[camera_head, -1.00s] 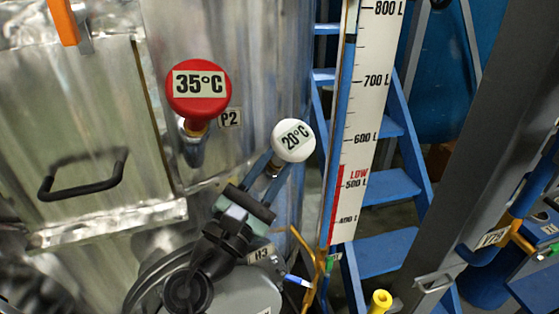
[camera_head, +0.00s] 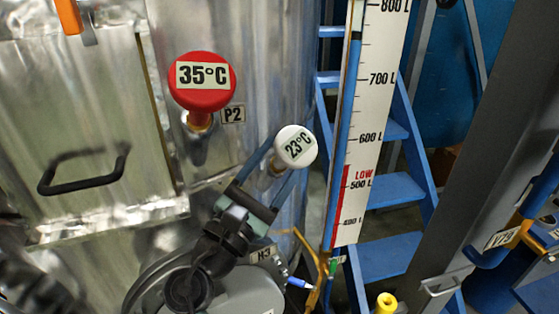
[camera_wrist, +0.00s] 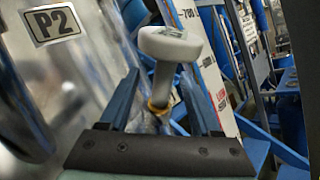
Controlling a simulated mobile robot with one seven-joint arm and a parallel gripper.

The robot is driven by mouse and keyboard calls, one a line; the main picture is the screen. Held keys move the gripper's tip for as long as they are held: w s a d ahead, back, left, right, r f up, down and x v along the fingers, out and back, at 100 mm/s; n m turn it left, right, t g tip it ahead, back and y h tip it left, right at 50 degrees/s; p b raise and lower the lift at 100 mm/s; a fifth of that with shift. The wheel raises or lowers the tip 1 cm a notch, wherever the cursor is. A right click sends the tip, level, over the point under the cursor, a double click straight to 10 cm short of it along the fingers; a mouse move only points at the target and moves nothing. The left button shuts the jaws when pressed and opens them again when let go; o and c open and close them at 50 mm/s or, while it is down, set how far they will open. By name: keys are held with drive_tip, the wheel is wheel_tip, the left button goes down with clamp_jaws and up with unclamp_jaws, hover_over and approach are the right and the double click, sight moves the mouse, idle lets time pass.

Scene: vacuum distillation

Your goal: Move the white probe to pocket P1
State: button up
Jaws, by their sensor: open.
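The white probe (camera_head: 296,147) has a round white head reading 23°C and stands beside the metal tank. In the wrist view the white probe (camera_wrist: 172,45) shows a pale stem with a brass-coloured collar, tilted in the picture. My gripper (camera_head: 287,158) is open, with one blue finger on each side of the stem. In the wrist view my gripper (camera_wrist: 159,76) shows a gap between the fingers and the stem. The probe's lower end is hidden, so I cannot tell what it sits in. No P1 label is readable.
A red probe (camera_head: 202,85) reading 35°C stands at the upper left by the P2 label (camera_head: 233,114). The tank wall (camera_head: 285,40) is close behind. A level scale (camera_head: 370,130) and blue ladder (camera_head: 395,190) stand to the right. A black handle (camera_head: 85,175) sticks out at left.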

drive_tip(key=shift+s+f, duration=0.1)
drive_tip(key=b+v, duration=0.4)
drive_tip(key=v, duration=0.8)
drive_tip(key=shift+s+a, duration=0.25)
drive_tip(key=shift+s, duration=0.05)
drive_tip(key=shift+f, duration=0.2)
idle(1.3)
